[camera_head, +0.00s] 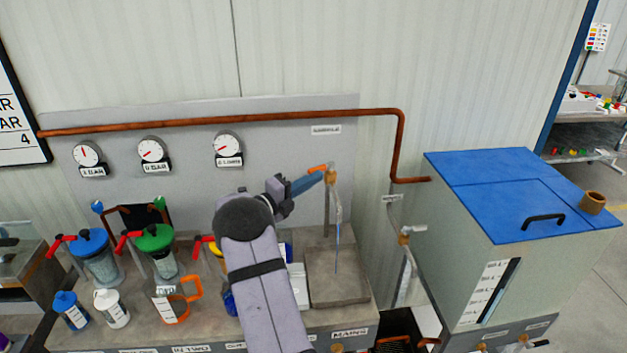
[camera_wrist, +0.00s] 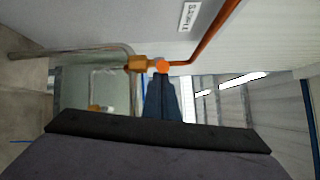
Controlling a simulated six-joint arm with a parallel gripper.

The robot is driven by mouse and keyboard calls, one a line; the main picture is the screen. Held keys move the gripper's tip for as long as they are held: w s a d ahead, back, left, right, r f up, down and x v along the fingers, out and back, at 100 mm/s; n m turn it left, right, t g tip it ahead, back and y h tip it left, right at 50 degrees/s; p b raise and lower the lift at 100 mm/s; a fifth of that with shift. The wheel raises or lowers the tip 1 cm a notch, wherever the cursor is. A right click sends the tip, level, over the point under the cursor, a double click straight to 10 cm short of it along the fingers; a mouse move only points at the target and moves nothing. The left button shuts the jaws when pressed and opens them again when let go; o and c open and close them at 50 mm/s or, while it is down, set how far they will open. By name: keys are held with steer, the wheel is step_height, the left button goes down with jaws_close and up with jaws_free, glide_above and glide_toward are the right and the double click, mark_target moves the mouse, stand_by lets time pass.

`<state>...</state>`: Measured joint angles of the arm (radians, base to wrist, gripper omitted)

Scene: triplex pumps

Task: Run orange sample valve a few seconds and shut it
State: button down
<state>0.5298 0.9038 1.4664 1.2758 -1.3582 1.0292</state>
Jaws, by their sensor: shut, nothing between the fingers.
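The orange sample valve handle (camera_head: 318,168) sits on a brass valve body (camera_head: 331,177) at the top of a grey spout pipe (camera_head: 337,203). A thin blue stream (camera_head: 337,250) runs down from the spout end towards the grey slab (camera_head: 350,284). My gripper (camera_head: 317,178) is shut and empty, its blue fingertips at or just beside the orange handle. In the wrist view the handle end (camera_wrist: 161,66) shows just past the fingertips (camera_wrist: 161,77), with the brass body (camera_wrist: 138,63) to its left. I cannot tell whether the fingers touch the handle.
A copper pipe (camera_head: 270,116) runs along the back panel above several gauges. Jars with blue (camera_head: 90,241) and green (camera_head: 153,237) lids and an orange-handled jug (camera_head: 172,303) stand left of my arm. A second tap (camera_head: 405,237) and a blue-lidded tank (camera_head: 500,190) are at right.

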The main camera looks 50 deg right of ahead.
steer(key=shift+w+b, duration=0.15)
steer(key=shift+b, duration=0.2)
steer(key=shift+w+d+r+b, duration=0.2)
steer(key=shift+w+b, duration=0.55)
steer(key=shift+b, duration=0.95)
steer(key=shift+w+d+r+b, duration=0.15)
steer(key=shift+w+b, duration=0.6)
steer(key=shift+b, duration=0.9)
steer(key=shift+a, duration=0.2)
steer(key=w+a+f+b, duration=0.1)
steer(key=a+f+b, duration=0.1)
steer(key=a+b, duration=0.4)
steer(key=a, duration=0.5)
steer(key=shift+w+b, duration=0.3)
steer(key=shift+w, duration=0.05)
